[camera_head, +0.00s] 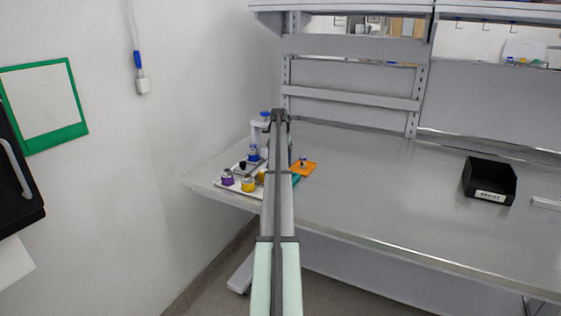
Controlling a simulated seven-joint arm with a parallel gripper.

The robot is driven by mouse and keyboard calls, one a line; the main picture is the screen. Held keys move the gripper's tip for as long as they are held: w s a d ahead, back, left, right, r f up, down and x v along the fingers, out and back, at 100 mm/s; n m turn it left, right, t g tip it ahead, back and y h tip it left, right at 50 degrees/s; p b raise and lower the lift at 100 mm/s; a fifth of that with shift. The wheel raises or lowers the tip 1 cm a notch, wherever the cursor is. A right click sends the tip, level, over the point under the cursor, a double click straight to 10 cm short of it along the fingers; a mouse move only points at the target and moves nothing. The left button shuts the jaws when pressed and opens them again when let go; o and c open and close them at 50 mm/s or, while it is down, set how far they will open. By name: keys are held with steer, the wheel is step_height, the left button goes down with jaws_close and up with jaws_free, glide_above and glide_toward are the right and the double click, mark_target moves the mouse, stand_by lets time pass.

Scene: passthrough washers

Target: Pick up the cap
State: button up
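Several small capped items stand on a pale tray (236,190) at the left end of the bench. They include a purple one (227,178), a yellow one (248,185) and a blue-topped one (253,153). A small dark item (243,166) is among them. An orange piece (310,170) lies just right of my arm with a small object on it. I cannot tell which of these is the cap. My arm runs up the middle of the view and hides part of the group. My gripper is hidden, so its opening and any hold do not show.
A grey bench (400,200) stretches right, mostly bare. A black bin (489,181) with a white label stands on the right. A white stand (259,133) with a blue top rises behind the tray. Uprights and shelves (350,46) stand at the back; a wall closes the left.

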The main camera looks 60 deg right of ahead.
steer(key=c, duration=1.1)
steer(key=shift+r, duration=0.15)
steer(key=r, duration=0.6)
steer(key=w+r, duration=0.1)
steer(key=r, duration=0.2)
steer(key=shift+r, duration=0.2)
steer(key=w+a+r, duration=0.1)
steer(key=w+r, duration=0.1)
steer(key=w, duration=0.1)
steer(key=w+a+r, duration=0.1)
steer(key=w+r, duration=0.1)
steer(key=w, duration=0.1)
steer(key=w+a+r, duration=0.1)
steer(key=w+r, duration=0.1)
steer(key=w, duration=0.1)
steer(key=shift+w+a, duration=0.65)
steer(key=shift+w, duration=0.15)
